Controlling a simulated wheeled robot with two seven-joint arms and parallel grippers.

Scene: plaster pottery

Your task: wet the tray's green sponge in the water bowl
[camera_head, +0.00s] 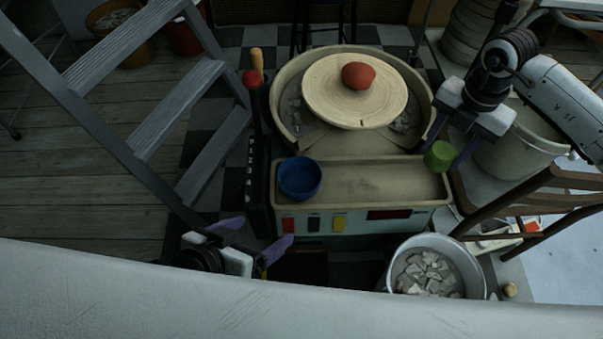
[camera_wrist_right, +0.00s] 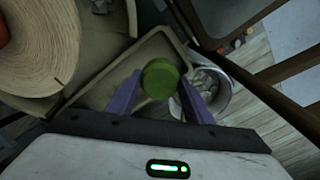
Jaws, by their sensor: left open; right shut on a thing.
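The green sponge (camera_head: 439,156) is a small round piece held in my right gripper (camera_head: 450,157). It also shows in the right wrist view (camera_wrist_right: 160,79), between the two purple fingers of my right gripper (camera_wrist_right: 160,92). My right gripper is shut on it, over the right end of the beige tray (camera_head: 385,180). The blue bowl (camera_head: 299,178) stands at the tray's left end; whether it holds water is too dark to tell. My left gripper (camera_head: 259,234) is open and empty, low and to the left of the tray's front, apart from the bowl.
A pottery wheel (camera_head: 335,98) with a red clay lump (camera_head: 358,76) sits behind the tray. A bucket of pale shards (camera_head: 433,272) stands in front at right. A wooden chair (camera_head: 530,200) is at right, a stepladder (camera_head: 150,100) at left. The tray's middle is clear.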

